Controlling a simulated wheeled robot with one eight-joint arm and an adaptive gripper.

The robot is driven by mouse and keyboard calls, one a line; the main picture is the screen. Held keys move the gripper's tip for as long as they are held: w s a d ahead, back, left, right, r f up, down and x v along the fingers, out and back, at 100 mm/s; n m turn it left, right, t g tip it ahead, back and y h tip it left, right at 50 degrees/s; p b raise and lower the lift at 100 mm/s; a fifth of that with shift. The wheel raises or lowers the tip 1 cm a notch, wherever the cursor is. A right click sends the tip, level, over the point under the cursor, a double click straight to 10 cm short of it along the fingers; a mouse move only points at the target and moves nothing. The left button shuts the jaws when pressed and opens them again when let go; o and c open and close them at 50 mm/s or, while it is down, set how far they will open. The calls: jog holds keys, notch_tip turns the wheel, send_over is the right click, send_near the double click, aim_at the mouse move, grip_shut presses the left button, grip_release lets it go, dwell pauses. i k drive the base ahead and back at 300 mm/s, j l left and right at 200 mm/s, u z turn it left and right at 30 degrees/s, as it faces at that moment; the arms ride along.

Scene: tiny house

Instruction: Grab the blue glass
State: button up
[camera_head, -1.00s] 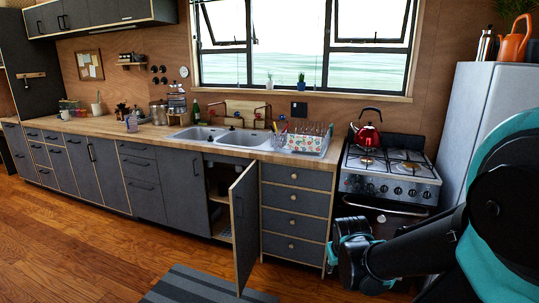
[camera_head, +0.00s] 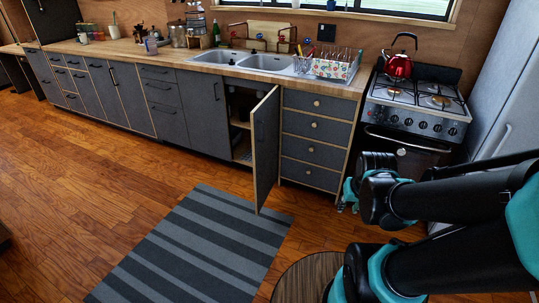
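A small bluish glass (camera_head: 151,46) stands on the wooden counter (camera_head: 100,45), left of the sink, among other small items. It is small in the picture and its details are hard to make out. My gripper (camera_head: 346,196) is at the lower right, low in front of the drawers and oven, far from the glass. It is seen partly from behind my arm, and its fingers are too hidden to show whether they are open or shut. Nothing is seen held in it.
A cabinet door (camera_head: 265,150) stands open into the room below the sink (camera_head: 262,62). A striped rug (camera_head: 195,245) and a round mat (camera_head: 310,278) lie on the floor. A stove with a red kettle (camera_head: 398,66) is at right. The wooden floor at left is clear.

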aim_at(244, 115)
jog(key=i+j, duration=0.75)
jog(key=j, duration=0.15)
jog(key=i+j, duration=0.75)
jog(key=i+j+z, duration=0.1)
jog(key=j, duration=0.3)
jog(key=i+j, duration=0.3)
jog(key=i+j+z, duration=0.05)
jog(key=j, duration=0.05)
